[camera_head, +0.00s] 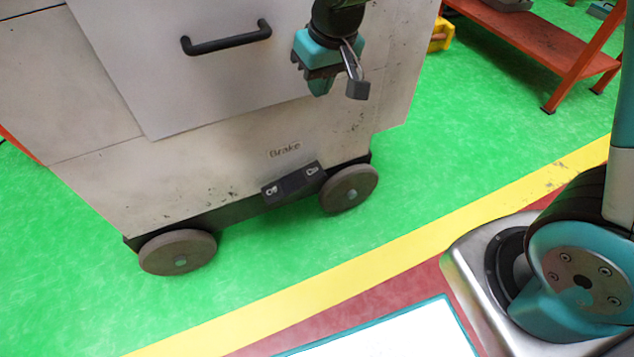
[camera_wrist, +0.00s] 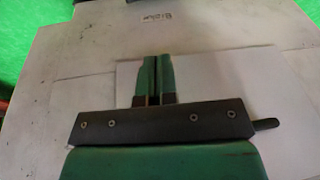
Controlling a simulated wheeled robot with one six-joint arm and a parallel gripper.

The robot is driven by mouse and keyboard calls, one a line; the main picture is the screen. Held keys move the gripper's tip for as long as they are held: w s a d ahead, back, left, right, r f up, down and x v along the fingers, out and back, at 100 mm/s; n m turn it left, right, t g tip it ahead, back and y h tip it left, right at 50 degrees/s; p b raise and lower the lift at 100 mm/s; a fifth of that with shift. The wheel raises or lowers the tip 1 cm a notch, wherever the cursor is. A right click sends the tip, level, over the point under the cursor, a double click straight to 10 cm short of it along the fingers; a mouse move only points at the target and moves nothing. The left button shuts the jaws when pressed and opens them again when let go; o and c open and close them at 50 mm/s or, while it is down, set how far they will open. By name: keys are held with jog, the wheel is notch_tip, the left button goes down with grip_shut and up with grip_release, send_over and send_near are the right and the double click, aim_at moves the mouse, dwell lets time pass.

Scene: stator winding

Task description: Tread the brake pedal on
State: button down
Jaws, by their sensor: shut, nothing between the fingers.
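The brake pedal (camera_head: 293,184) is a small black block low on the white cabinet (camera_head: 215,150), between its two wheels. A "Brake" label (camera_head: 285,149) is just above it; the label also shows upside down near the top of the wrist view (camera_wrist: 172,17). My gripper (camera_head: 320,88) is in front of the cabinet, above and slightly right of the pedal, clear of it. Its two green fingers (camera_wrist: 154,75) are together with nothing between them. In the wrist view only dark parts at the top edge show near the label; I cannot tell if they are the pedal.
The cabinet's black handle (camera_head: 227,38) is left of my gripper. The cabinet wheels (camera_head: 178,252) stand on the green floor. A yellow stripe (camera_head: 400,250) crosses the floor in front. An orange table (camera_head: 540,45) stands at the upper right.

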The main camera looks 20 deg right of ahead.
jog(key=m+t+h+b, duration=0.1)
jog(key=m+h+b, duration=0.1)
jog(key=b, duration=1)
send_over(316, 170)
jog(key=s+a, duration=0.1)
jog(key=s, duration=0.3)
notch_tip(316, 170, down, 24)
jog(key=shift+a+r, duration=0.2)
jog(key=shift+f, duration=0.1)
jog(key=b+x, duration=0.2)
jog(key=x, duration=0.2)
jog(key=b+x, duration=0.2)
jog(key=x, duration=0.2)
jog(key=b+x, duration=0.3)
jog(key=x, duration=0.2)
jog(key=shift+s+d, duration=0.3)
jog(key=shift+d+f, duration=0.15)
jog(key=shift+f, duration=0.25)
